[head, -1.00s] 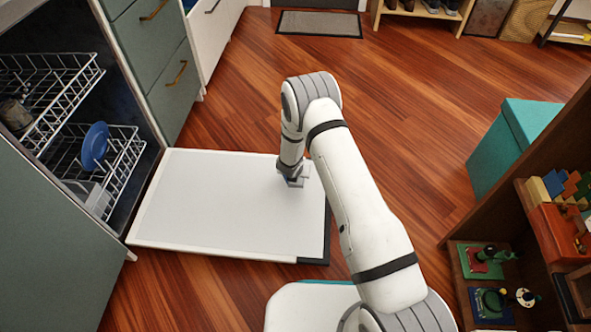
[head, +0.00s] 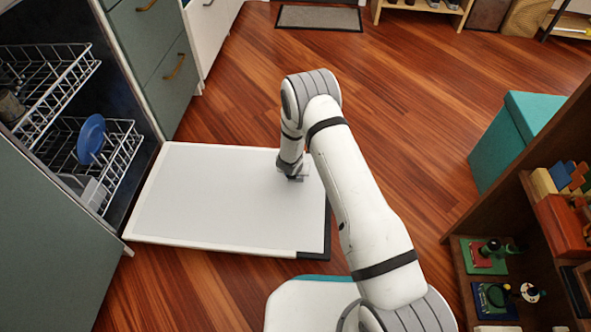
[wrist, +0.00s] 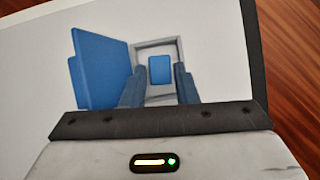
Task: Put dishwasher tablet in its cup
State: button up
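The open dishwasher door (head: 215,200) lies flat with its white inner face up. In the wrist view, a pale grey cup (wrist: 174,48) is set in that face, with a raised blue lid (wrist: 103,65) on its left. The small blue tablet (wrist: 160,69) shows inside the cup's outline, between the tips of my gripper (wrist: 160,72). The two blue-grey fingers are apart, with a narrow gap on each side of the tablet. In the head view my gripper (head: 292,174) points down at the door's right part; the arm hides the cup and tablet there.
The dishwasher's upper rack (head: 60,85) and lower rack (head: 125,150) are at left, with a blue plate (head: 91,138) in the lower one. A wooden shelf (head: 455,240) and a teal box (head: 510,140) stand at right. Wood floor lies open beyond the door.

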jog(key=shift+o, duration=0.8)
jog(key=shift+r, duration=0.2)
jog(key=shift+o, duration=0.4)
jog(key=p+v, duration=0.2)
jog(key=v, duration=0.5)
jog(key=shift+s+r+p, duration=0.2)
jog(key=shift+p, duration=0.1)
